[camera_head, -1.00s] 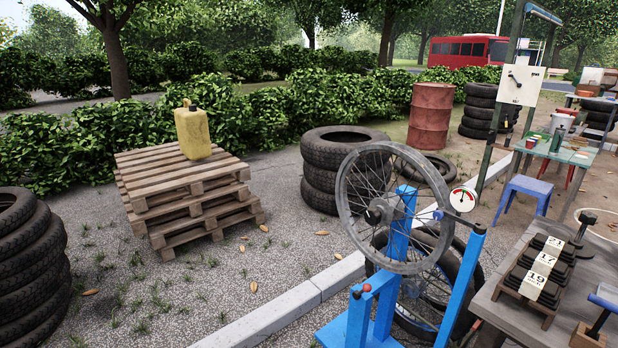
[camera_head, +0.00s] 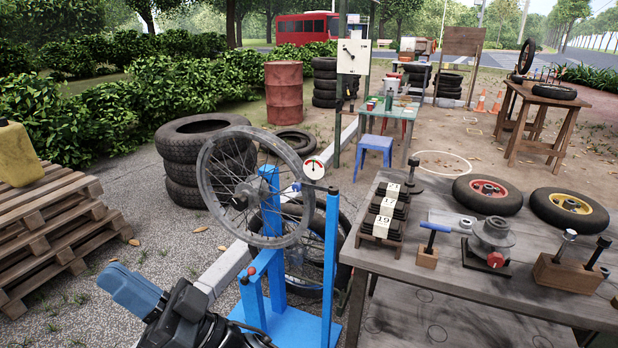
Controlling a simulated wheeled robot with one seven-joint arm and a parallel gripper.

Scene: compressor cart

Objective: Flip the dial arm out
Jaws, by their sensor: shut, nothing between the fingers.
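A blue wheel stand (camera_head: 272,225) holds a spoked wheel (camera_head: 215,190), tilted in this view, with a dark rim. A round white dial (camera_head: 314,168) with red and green marks sits beside the wheel's right edge. Its short arm (camera_head: 318,187) joins a dark piece on top of the stand's right post (camera_head: 330,250) and points left toward the rim. Whether it touches the rim cannot be told. My gripper (camera_head: 116,277), with blue fingers on a black body, is at the lower left, shut and empty. It is well apart from the dial, left of and below the stand in the picture.
A wooden bench (camera_head: 455,290) right of the stand carries number blocks (camera_head: 385,212), a small machine (camera_head: 490,242) and two small wheels. Stacked tyres (camera_head: 185,165) stand behind the stand; pallets (camera_head: 45,220) are at left. Paving between pallets and stand is open.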

